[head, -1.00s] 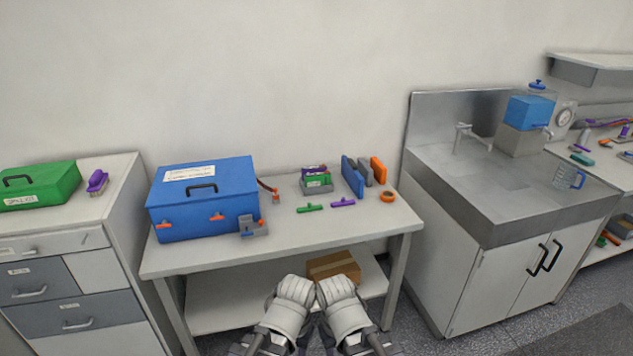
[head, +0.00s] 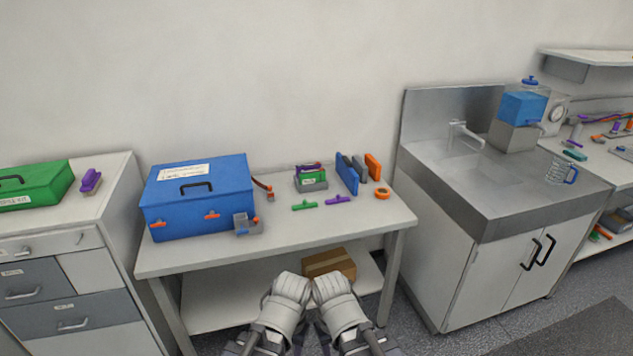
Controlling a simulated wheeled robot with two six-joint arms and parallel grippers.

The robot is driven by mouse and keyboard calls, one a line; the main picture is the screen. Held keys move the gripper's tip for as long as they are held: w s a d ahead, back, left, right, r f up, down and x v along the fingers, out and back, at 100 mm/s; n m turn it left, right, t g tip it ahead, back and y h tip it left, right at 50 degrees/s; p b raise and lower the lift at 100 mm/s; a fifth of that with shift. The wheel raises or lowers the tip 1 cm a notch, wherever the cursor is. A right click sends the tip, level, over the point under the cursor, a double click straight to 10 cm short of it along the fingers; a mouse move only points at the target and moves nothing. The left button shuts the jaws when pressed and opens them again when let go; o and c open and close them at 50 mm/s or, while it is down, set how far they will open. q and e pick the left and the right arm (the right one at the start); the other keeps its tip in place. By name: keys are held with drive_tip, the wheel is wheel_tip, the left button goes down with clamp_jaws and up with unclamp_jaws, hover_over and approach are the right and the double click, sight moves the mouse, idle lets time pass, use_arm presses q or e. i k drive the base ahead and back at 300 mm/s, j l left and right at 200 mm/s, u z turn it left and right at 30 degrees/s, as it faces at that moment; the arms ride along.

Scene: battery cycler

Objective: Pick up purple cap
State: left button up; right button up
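A small purple piece (head: 338,199), which looks like the purple cap, lies flat on the front half of the white table (head: 290,240). A similar green piece (head: 304,205) lies just left of it. My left gripper (head: 292,284) and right gripper (head: 328,284) are side by side at the bottom middle, in front of the table and apart from the purple piece. Their fingertips are too small and foreshortened to tell open from shut. I see nothing held in either.
A blue box (head: 200,198) with a grey holder (head: 247,225) fills the table's left. A grey bin (head: 311,180), upright plates (head: 347,174) and an orange ring (head: 382,194) stand right. A cardboard box (head: 328,263) sits below. A sink unit (head: 490,205) is to the right.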

sight(343, 199)
drive_tip(key=i+l+u, duration=0.1)
drive_tip(key=i, duration=0.35)
drive_tip(key=i+l+u, duration=0.1)
drive_tip(key=i+l, duration=0.15)
drive_tip(key=i, duration=0.25)
drive_tip(key=i+l+u, duration=0.15)
drive_tip(key=i, duration=0.3)
drive_tip(key=i+l+u, duration=0.1)
drive_tip(key=i+l, duration=0.2)
drive_tip(key=i, duration=0.15)
